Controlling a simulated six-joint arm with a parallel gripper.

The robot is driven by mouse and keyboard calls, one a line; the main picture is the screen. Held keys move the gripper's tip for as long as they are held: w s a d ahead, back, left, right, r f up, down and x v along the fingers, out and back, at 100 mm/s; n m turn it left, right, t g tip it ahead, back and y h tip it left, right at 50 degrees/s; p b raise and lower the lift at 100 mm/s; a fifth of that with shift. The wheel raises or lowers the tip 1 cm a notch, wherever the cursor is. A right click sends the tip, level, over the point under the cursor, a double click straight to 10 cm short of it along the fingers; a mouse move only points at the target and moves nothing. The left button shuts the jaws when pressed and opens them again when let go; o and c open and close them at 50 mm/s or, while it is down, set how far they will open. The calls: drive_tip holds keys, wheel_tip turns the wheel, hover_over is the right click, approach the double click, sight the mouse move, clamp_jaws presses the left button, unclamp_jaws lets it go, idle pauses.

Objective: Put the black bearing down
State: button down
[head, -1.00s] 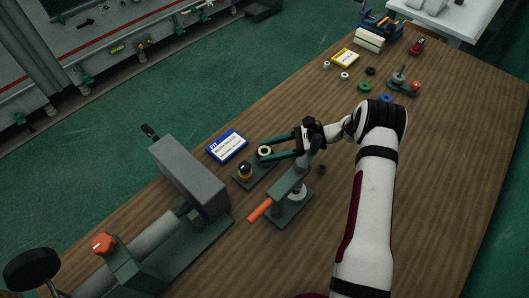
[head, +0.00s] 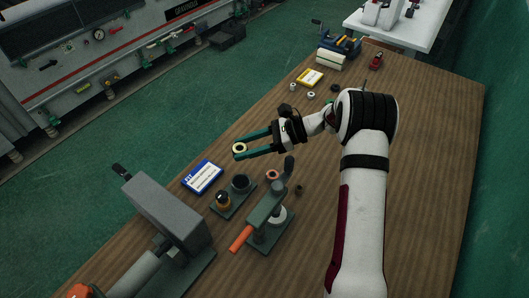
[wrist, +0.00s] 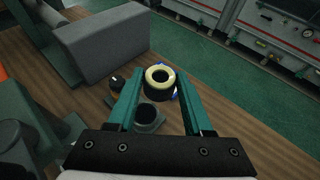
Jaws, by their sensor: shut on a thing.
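My gripper (head: 243,148) is shut on the black bearing (head: 239,150), a short dark ring with a cream upper face. In the wrist view the bearing (wrist: 159,92) sits between the two green fingertips, held above the bench. A small green fixture (head: 229,202) stands below and nearer. It carries an open dark round cup (head: 240,184) and an orange-and-black knob (head: 223,199). In the wrist view the dark cup (wrist: 148,115) shows below the bearing, between the fingers.
A blue-edged white card (head: 202,177) lies left of the fixture. A press with an orange handle (head: 241,239) and a grey block machine (head: 166,210) stand nearer. A yellow card (head: 309,78) and small rings lie farther back. The right of the bench is clear.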

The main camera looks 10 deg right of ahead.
drive_tip(key=w+d+r+m+t+h, duration=0.1)
drive_tip(key=w+d+m+t+h, duration=0.4)
drive_tip(key=w+d+m+t, duration=0.55)
drive_tip(key=s+d+f+m+t+h, duration=0.1)
drive_tip(key=d+f+m+h, duration=0.2)
drive_tip(key=d, duration=0.6)
drive_tip(key=s+d+f+m+t+h, duration=0.1)
drive_tip(key=s+d+m+h, duration=0.15)
drive_tip(key=d+h, duration=0.45)
drive_tip(key=shift+m+g+y, duration=0.25)
drive_tip(key=shift+m+y, duration=0.15)
drive_tip(key=shift+y, duration=0.3)
drive_tip(key=w+a+f, duration=0.4)
drive_tip(key=w, duration=0.1)
drive_tip(key=w+a+f, duration=0.2)
drive_tip(key=w, duration=0.1)
drive_tip(key=shift+w+a, duration=0.1)
wheel_tip(320, 180, down, 4)
drive_tip(key=shift+w+a+f, duration=0.1)
drive_tip(key=shift+w+a, duration=0.05)
drive_tip(key=shift+c, duration=1.5)
unclamp_jaws()
drive_tip(key=shift+f, duration=0.1)
